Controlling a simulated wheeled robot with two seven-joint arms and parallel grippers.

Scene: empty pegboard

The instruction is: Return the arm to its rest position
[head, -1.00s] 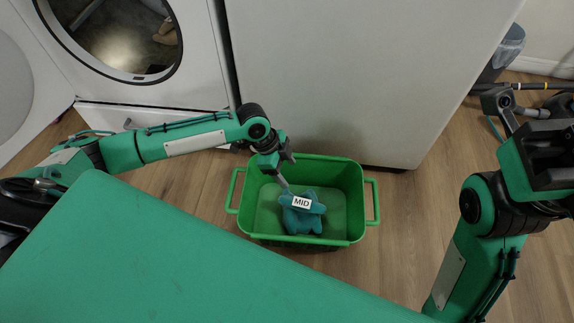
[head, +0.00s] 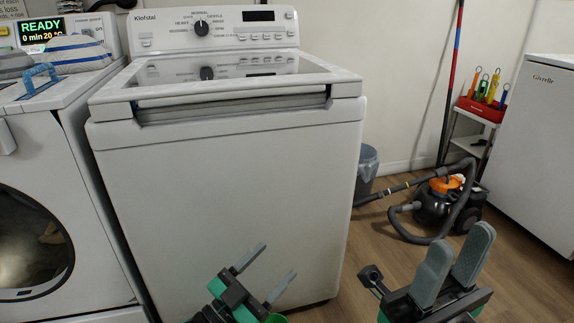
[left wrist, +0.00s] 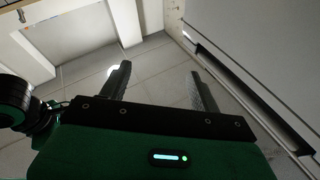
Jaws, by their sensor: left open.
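My left gripper (head: 277,262) is at the bottom centre of the head view, in front of the white top-loading washer (head: 230,180). Its two fingers are apart with nothing between them. It also shows in the left wrist view (left wrist: 158,70), with a clear gap between the dark fingers. My right gripper (head: 458,240) is at the lower right of the head view, fingers pointing up. A gap shows between its grey fingers and it holds nothing. Most of both arms lies below the picture.
A front-loading machine (head: 75,190) stands at the left. A grey bin (head: 367,170), a black and orange vacuum cleaner (head: 445,200) and a white cabinet (head: 540,150) are at the right. Wooden floor (head: 375,245) shows between them.

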